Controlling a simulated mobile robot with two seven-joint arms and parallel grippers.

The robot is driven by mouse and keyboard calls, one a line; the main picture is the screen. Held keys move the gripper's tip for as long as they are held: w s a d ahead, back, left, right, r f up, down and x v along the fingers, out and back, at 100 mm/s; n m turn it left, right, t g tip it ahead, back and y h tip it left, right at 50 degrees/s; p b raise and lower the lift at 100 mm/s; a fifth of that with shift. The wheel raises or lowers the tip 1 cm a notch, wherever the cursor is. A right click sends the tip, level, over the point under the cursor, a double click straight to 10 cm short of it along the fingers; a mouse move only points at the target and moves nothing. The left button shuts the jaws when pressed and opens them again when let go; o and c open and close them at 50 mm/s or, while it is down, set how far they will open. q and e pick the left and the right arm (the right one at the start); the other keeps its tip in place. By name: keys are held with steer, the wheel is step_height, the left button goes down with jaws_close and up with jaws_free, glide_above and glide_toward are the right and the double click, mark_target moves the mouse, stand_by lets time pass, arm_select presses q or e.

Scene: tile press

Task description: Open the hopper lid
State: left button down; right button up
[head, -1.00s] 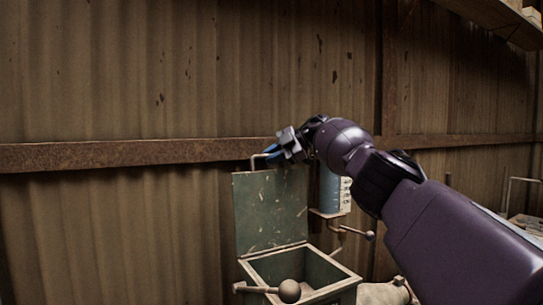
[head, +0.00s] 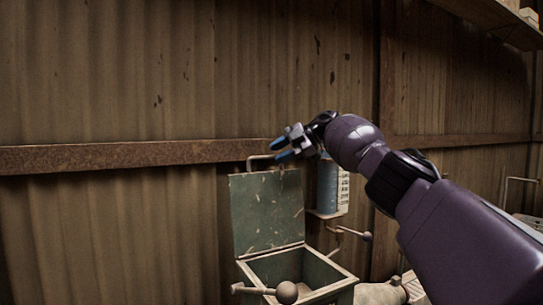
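The hopper (head: 340,277) is a box low in the middle of the head view, its square mouth uncovered. The green hopper lid (head: 267,214) stands upright at the back of the box, scuffed on its inner face. A bent metal handle (head: 257,158) shows at the lid's top edge. My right gripper (head: 279,150) is just above the lid's top edge, beside the handle. Its blue-tipped fingers are spread apart with nothing seen between them. I cannot tell if a finger still touches the handle. My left gripper is out of view.
A blue cylinder with a marked white scale (head: 328,187) stands right of the lid. A lever with a ball knob (head: 286,292) is in front of the hopper, another knobbed lever (head: 366,236) to its right. A rusty wall beam (head: 120,155) runs behind. A pale sack (head: 380,292) lies at lower right.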

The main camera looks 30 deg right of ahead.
steer(key=v, duration=0.7)
stand_by(0.5)
